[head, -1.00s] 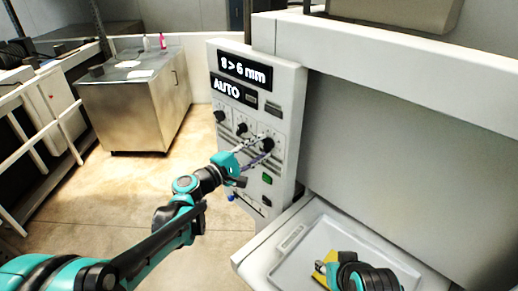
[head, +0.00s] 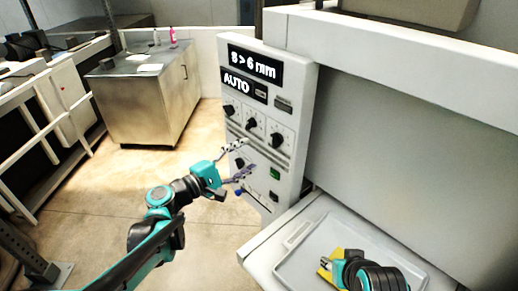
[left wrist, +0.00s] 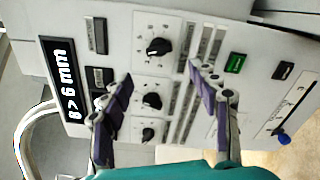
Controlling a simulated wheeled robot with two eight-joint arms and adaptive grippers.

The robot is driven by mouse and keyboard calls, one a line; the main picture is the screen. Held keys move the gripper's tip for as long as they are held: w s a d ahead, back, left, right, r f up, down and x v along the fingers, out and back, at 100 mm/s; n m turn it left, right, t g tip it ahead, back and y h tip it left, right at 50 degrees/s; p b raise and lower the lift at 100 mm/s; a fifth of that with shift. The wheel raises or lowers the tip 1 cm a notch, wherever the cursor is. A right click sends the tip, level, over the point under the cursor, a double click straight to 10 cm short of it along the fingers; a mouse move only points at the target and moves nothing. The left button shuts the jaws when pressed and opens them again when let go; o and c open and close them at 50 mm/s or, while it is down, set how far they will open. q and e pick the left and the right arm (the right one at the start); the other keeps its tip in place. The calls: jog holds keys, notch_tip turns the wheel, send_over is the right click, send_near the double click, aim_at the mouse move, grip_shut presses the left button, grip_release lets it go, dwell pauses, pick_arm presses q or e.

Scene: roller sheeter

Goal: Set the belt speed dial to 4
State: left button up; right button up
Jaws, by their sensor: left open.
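The control panel (head: 285,95) carries a row of three black dials: a left dial (head: 229,110), a middle dial (head: 251,123) and a right dial (head: 276,140). Their labels are too small to read, so I cannot tell which sets belt speed. In the left wrist view the right dial (left wrist: 158,46) is uppermost, above the middle dial (left wrist: 151,100) and left dial (left wrist: 147,134). My left gripper (head: 239,160) is open and empty in front of the panel, below the dial row. Its purple fingers (left wrist: 162,82) stand apart. My right gripper (head: 345,268) is low over a tray, fingers unclear.
The display (head: 254,65) reads "8 > 6 mm", with AUTO (head: 237,85) below. A green button (head: 275,174) and a blue knob (left wrist: 283,139) are lower on the panel. The tray (head: 298,262) holds a yellow object (head: 326,272). Open floor lies left of the panel.

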pick_arm(q)
jog(key=v, duration=0.3)
dwell(0.7)
